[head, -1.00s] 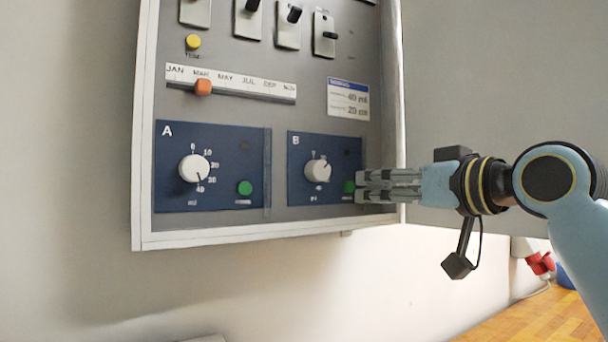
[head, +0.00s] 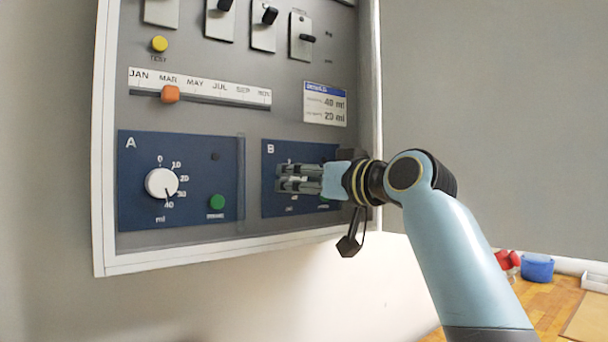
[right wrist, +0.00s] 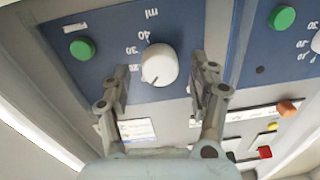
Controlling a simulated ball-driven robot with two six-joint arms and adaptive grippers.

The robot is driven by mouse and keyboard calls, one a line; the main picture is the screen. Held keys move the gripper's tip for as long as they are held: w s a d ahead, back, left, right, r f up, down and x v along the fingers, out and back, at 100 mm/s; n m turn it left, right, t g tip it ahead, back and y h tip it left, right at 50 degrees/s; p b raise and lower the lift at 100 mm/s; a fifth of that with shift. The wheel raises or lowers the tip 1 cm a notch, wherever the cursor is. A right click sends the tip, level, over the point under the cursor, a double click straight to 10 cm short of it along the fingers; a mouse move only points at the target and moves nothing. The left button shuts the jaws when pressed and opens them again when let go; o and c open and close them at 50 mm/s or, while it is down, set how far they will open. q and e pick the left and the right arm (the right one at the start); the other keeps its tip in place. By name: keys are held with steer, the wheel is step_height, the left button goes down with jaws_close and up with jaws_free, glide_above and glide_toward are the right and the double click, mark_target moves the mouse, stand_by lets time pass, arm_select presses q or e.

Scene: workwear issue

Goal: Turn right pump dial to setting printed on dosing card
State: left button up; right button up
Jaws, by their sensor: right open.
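The right pump dial, a white knob on the blue plate marked B (head: 268,205), is hidden behind my right gripper (head: 283,178) in the head view. The right wrist view shows this dial (right wrist: 158,64) upside down between my open fingers (right wrist: 160,76). I cannot tell whether they touch it. Its dark pointer mark faces down in that view, away from the 40; the exact setting is unclear. The dosing card (head: 325,103), white with a blue header, reads 40 ml above 20 ml; its small row labels are illegible. My left gripper is out of view.
The pump A dial (head: 161,183) points near 40. Beside it are a green button (head: 217,202) and a raised strip (head: 241,190). Plate B's green button (right wrist: 82,47) lies beside its dial. An orange slider (head: 170,94) and several switches sit above.

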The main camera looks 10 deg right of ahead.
steer(key=shift+w, duration=0.1)
steer(key=c, duration=1.1)
steer(key=shift+c, duration=0.3)
steer(key=shift+m+p, duration=0.95)
steer(key=shift+m, duration=2.95)
